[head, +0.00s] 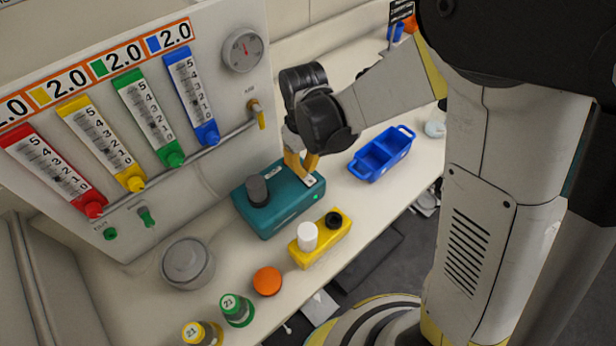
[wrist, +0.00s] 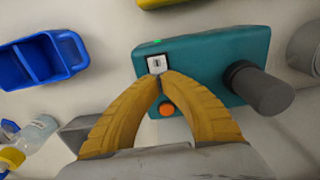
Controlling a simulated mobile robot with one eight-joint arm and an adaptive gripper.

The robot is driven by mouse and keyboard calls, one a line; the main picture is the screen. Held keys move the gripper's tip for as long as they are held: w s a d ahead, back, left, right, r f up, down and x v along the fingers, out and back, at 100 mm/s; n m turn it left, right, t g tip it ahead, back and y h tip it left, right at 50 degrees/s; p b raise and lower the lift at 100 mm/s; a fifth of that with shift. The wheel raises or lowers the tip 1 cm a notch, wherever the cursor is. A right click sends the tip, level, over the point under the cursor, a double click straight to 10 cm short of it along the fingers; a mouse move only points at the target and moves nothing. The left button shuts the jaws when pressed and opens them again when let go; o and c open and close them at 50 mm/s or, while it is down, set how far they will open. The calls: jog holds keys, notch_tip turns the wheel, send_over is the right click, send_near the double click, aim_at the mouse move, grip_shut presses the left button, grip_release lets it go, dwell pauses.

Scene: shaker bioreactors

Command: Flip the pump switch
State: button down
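The teal pump box (head: 272,217) stands on the bench below the panel, with a dark grey cylinder on one end. It also shows in the wrist view (wrist: 203,52). The pump switch (wrist: 155,64) is a small white-plated switch near the box's edge, beside a green light. In the head view its plate (head: 309,180) shows just by my fingertips. My gripper (wrist: 161,76) has its yellow fingertips together right at the switch plate's near edge; I cannot tell whether they touch it. Nothing shows between the fingers. It also shows in the head view (head: 301,172).
An orange button (wrist: 167,109) is on the pump box near my right finger. A blue tray (head: 381,154) stands right of the pump. A yellow block (head: 320,241) with a white cap stands in front. A grey round container (head: 187,263) and an orange cap (head: 267,281) are nearby.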

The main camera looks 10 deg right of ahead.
jog(key=shift+f+b, duration=0.7)
jog(key=shift+f, duration=0.15)
dwell(0.3)
jog(key=shift+r+p, duration=2.45)
jog(key=shift+r, duration=1.15)
jog(key=shift+d, duration=0.1)
jog(key=s+d+r+m+t+b, duration=0.2)
jog(key=s+d+m+t+b, duration=0.4)
jog(key=s+d+b, duration=0.5)
jog(key=shift+d+m+t+b, duration=0.4)
jog(key=shift+d+t+b, duration=0.2)
jog(key=shift+d+b, duration=0.55)
